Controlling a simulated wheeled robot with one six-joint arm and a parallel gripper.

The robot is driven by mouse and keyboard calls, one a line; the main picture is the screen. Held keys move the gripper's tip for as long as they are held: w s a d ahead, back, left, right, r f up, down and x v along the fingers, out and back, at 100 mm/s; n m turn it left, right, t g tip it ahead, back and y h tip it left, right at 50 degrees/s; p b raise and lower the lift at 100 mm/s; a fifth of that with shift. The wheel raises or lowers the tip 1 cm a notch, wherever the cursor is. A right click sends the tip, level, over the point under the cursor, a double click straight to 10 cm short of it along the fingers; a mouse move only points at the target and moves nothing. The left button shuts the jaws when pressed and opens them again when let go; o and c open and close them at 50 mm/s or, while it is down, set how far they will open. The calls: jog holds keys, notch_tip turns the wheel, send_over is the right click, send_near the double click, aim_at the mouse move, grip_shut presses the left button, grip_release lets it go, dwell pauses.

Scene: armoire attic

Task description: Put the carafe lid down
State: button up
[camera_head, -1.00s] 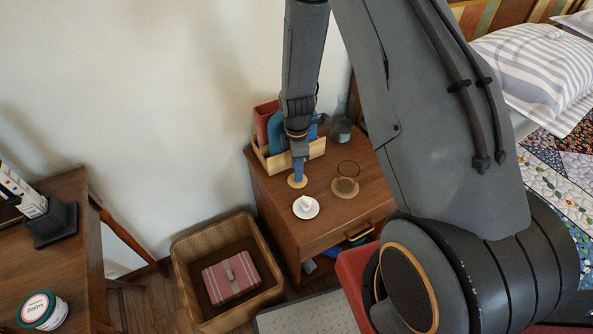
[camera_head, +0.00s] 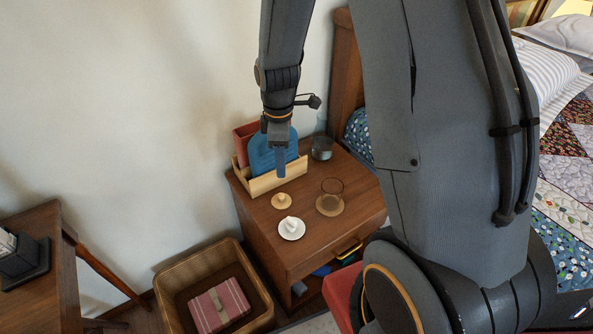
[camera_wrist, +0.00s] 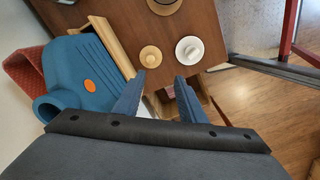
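The carafe lid, a small round wooden disc with a knob (camera_head: 282,201), lies flat with its knob up on the nightstand (camera_head: 262,222). It also shows in the wrist view (camera_wrist: 150,56), ahead of my fingertips and apart from them. My gripper (camera_head: 281,170) hangs above the nightstand, behind and above the lid in the head view. In the wrist view its two blue fingers (camera_wrist: 160,80) are spread with nothing between them. A dark grey glass vessel (camera_head: 321,147) stands at the back of the nightstand; I cannot tell whether it is the carafe.
A white saucer (camera_head: 283,233) with a small white thing sits close to the lid. A brown glass (camera_head: 332,187) stands on a round coaster to the right. A wooden holder (camera_head: 262,186) with a blue bottle-like thing is behind.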

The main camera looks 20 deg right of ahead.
jog(key=s+r+m, duration=0.5)
jog(key=s+m, duration=0.1)
jog(key=s, duration=0.2)
jog(key=s+r+m, duration=0.5)
jog(key=s+m, duration=0.2)
jog(key=s, duration=0.1)
jog(key=shift+s+r+m, duration=0.15)
jog(key=shift+r+m, duration=0.15)
